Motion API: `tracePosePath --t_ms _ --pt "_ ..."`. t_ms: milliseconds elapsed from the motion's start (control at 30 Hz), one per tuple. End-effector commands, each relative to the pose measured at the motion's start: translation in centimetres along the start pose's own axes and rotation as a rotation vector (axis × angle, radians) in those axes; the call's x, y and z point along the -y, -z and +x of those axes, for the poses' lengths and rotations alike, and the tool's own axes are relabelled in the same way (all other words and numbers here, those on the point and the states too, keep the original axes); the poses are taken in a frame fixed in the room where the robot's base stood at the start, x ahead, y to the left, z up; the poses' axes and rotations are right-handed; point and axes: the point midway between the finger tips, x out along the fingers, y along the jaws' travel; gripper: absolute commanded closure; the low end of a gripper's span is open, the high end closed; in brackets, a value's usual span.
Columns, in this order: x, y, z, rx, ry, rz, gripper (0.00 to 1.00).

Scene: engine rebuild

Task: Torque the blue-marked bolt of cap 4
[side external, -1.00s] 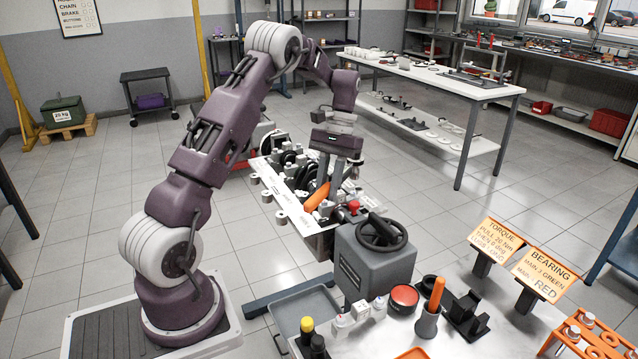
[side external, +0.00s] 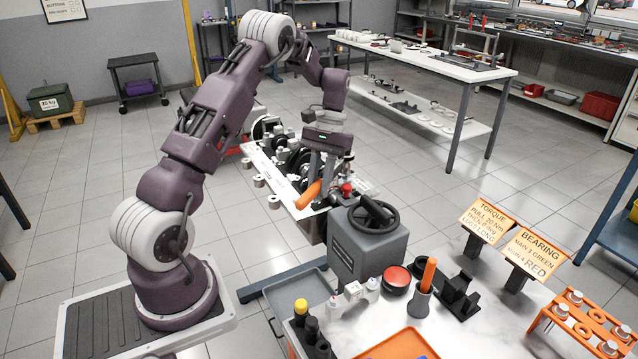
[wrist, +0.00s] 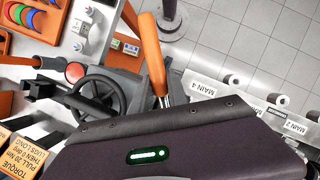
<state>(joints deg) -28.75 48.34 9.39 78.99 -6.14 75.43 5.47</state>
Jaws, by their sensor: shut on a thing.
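My gripper (side external: 318,182) is over the near end of the engine block and shut on an orange-handled wrench (side external: 308,195). The handle points down and left, toward the block's labelled edge. In the wrist view the orange handle (wrist: 152,55) and its metal shaft (wrist: 163,98) stick out past my gripper housing, which hides the wrench head. The engine block (side external: 268,172) has a pale labelled rail; a MAIN 4 label (wrist: 202,90) shows beside the shaft. The blue-marked bolt and cap 4 cannot be made out, nor whether the wrench touches a bolt.

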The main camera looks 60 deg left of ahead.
Motion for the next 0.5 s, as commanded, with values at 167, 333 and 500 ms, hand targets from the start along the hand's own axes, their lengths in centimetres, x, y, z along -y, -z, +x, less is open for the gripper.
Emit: tracePosePath --t_ms 167,333,500 --pt "-0.01 0.0 -0.04 -0.001 0.0 0.0 1.0" --pt "-0.01 0.04 0.08 0.0 0.0 0.0 1.0" --pt "-0.01 0.12 0.26 0.0 0.0 0.0 1.0"
